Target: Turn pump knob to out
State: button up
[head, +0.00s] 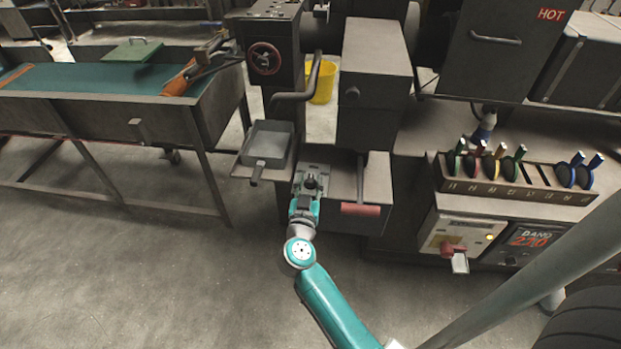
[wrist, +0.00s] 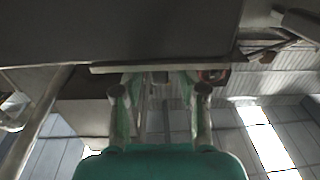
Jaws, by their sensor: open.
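A round dark dial with a red ring (head: 265,58) is on the front of the dark machine column at the upper middle of the head view. It may be the pump knob, but no readable label shows which way it points. A round red-rimmed part (wrist: 213,76) shows beside the right finger in the wrist view; I cannot tell if it is the same dial. My gripper (head: 311,183) is below and right of the dial, over a grey ledge. In the wrist view my gripper (wrist: 160,88) has two spread fingers with nothing held between them.
A grey tray with a handle (head: 267,145) sits just left of my gripper, and a bent dark pipe (head: 300,92) above it. A red-handled lever (head: 360,209) is close on the right. A rack of coloured tools (head: 515,188) stands farther right. Floor at lower left is clear.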

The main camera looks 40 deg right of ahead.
jog(key=shift+x, duration=0.9)
grip_shut()
jog(key=shift+a+m+g+h, duration=0.1)
jog(key=shift+m+g+h, duration=0.3)
jog(key=shift+g, duration=0.1)
jog(key=m+g+h, duration=0.2)
jog(key=m+g, duration=0.1)
jog(key=g, duration=0.2)
jog(key=shift+w+m, duration=0.1)
jog(key=shift+m, duration=0.3)
jog(key=m+g, duration=0.2)
jog(key=g, duration=0.2)
jog(key=m+g, duration=0.3)
jog(key=g, duration=0.1)
jog(key=shift+g+h, duration=0.3)
jog(key=shift+g, duration=0.1)
jog(key=shift+f+m, duration=0.1)
jog(key=shift+m, duration=0.2)
